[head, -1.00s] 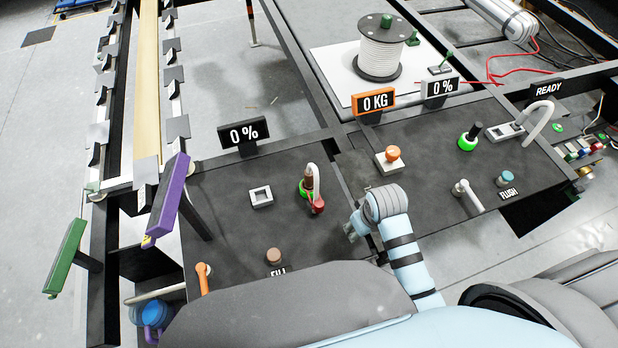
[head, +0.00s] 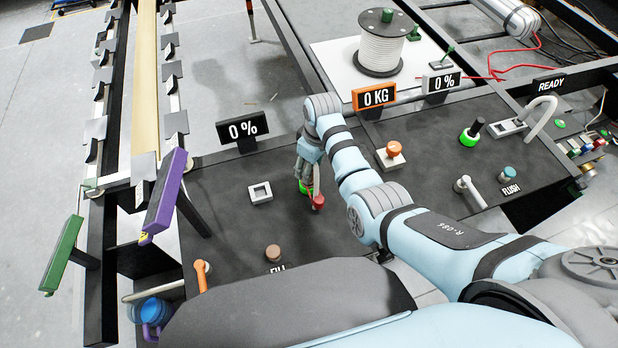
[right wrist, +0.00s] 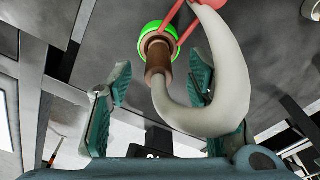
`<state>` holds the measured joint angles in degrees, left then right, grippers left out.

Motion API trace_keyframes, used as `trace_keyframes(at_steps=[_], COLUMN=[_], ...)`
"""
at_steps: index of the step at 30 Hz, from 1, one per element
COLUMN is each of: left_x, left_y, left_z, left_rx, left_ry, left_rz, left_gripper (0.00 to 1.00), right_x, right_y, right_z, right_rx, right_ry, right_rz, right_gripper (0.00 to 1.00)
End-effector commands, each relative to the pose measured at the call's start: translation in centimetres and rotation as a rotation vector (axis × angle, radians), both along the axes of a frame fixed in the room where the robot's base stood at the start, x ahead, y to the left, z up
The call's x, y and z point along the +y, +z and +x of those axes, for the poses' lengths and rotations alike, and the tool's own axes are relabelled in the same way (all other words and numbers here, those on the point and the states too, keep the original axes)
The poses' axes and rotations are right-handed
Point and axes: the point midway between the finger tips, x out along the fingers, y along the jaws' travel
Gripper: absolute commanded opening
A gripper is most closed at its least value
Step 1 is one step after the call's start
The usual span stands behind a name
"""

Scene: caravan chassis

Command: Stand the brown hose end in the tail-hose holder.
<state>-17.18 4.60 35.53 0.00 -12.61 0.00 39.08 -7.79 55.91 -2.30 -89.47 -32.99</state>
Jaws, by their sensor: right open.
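The brown hose end (right wrist: 158,58) sits in a green ring (right wrist: 152,32) in the right wrist view, and a pale hose (right wrist: 235,80) curves away from it. In the head view my right gripper (head: 306,172) is above the green ring (head: 306,190) and mostly hides the brown end. In the right wrist view the right gripper (right wrist: 160,80) is open, its fingers on either side of the brown end and part of the hose, not closed on them. A white square frame (head: 260,193), possibly the holder, stands empty left of the ring. My left gripper is out of view.
A red part (head: 318,203) is beside the green ring. A brown knob (head: 273,252) and an orange handle (head: 202,268) are nearer. A 0 % sign (head: 242,129) stands behind the square frame. A purple bar (head: 165,192) stands to the left.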

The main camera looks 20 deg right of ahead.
Motion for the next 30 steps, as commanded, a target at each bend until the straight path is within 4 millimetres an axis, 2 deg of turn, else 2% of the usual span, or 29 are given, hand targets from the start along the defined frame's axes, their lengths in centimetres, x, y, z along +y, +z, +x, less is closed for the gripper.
trace_keyframes(at_steps=[3, 6, 13, 21, 30], left_x=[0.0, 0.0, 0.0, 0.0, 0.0], left_y=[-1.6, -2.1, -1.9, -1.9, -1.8], left_z=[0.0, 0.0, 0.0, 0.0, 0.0], left_rx=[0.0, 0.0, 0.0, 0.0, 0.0], left_ry=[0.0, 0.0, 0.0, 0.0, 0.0], left_rz=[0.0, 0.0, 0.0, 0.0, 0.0], left_gripper=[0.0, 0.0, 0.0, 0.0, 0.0], right_x=[0.2, 0.3, 0.4, 0.4, 0.4], right_y=[-2.8, -4.2, -4.2, -4.1, -4.0], right_z=[0.6, 0.7, 0.7, 0.7, 0.8], right_rx=[0.002, 0.0, 0.0, 0.0, -0.001], right_ry=[-0.001, -0.001, -0.002, -0.002, -0.002], right_rz=[0.0, 0.0, 0.0, 0.0, 0.0], right_gripper=[0.46, 0.46, 0.45, 0.02, 0.0])
